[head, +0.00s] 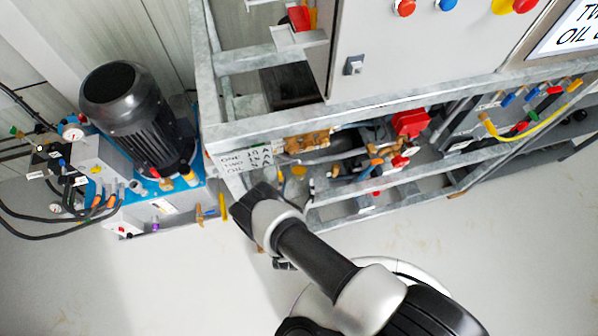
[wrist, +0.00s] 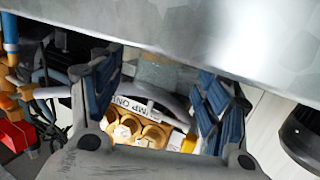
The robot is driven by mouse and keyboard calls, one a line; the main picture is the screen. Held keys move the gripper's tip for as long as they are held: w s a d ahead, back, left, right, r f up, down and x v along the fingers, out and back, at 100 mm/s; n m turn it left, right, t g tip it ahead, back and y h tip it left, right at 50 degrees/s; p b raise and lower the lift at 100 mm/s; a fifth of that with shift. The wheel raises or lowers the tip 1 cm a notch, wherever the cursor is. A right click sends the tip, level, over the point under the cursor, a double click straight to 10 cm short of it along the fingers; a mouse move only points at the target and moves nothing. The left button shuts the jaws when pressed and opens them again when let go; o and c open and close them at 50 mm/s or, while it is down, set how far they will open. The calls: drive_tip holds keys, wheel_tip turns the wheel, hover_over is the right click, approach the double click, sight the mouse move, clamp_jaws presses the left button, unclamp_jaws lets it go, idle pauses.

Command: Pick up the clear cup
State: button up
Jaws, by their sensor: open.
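In the wrist view, a small see-through greenish-grey shape that looks like the clear cup (wrist: 158,74) shows between my fingers, just under a broad metal beam. Its upper part is cut off by the beam, and its lower edge meets a pale curved pipe. My gripper (wrist: 156,66) is open, with one blue-padded finger on each side of the cup and a gap visible around it. I cannot tell how deep the cup lies between the pads. In the head view my arm's end (head: 262,212) is at the frame's lower left corner; the fingers and cup cannot be made out there.
The galvanised beam (wrist: 215,35) runs close above the fingertips. Brass fittings (wrist: 150,130) and a "PUMP ONE" label (wrist: 132,106) lie behind the gripper opening. In the head view, a black motor (head: 135,115) stands left of the frame (head: 225,140); the floor in front is clear.

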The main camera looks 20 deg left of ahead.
sight(298, 178)
drive_tip(key=b+x, duration=0.1)
drive_tip(key=x, duration=0.3)
drive_tip(key=shift+a, duration=0.1)
drive_tip(key=shift+c, duration=0.4)
drive_tip(key=c, duration=1.1)
